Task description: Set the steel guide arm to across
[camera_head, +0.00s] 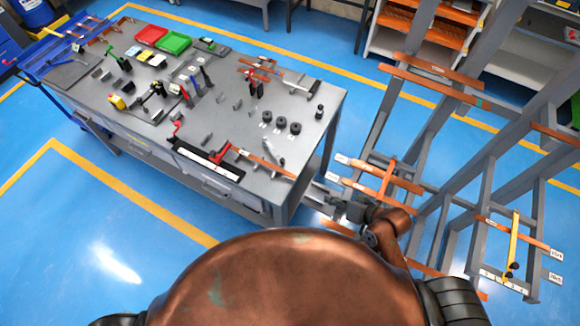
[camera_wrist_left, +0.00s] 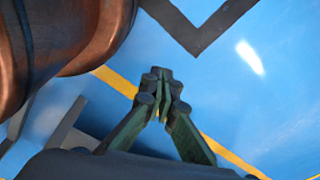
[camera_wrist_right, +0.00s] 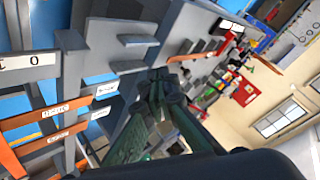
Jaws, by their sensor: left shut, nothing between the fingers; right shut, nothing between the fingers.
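I cannot single out the steel guide arm with certainty. A grey steel bar (camera_head: 300,84) lies near the far right corner of the workbench (camera_head: 322,108), beside short copper bars. My right gripper (camera_head: 335,205) is low beyond the bench's near right corner, between bench and rack, partly hidden by my own arm. In the right wrist view its green fingers (camera_wrist_right: 157,82) are shut and empty, with grey flat metal pieces (camera_wrist_right: 125,42) beyond them. My left gripper (camera_wrist_left: 160,80) is shut and empty over blue floor in the left wrist view. It is out of the head view.
A grey rack with copper bars (camera_head: 375,182) stands close to my right gripper. The bench holds red (camera_head: 152,34) and green (camera_head: 174,43) trays, black round pieces (camera_head: 281,122) and several hand tools. Blue floor left of the bench's front is clear.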

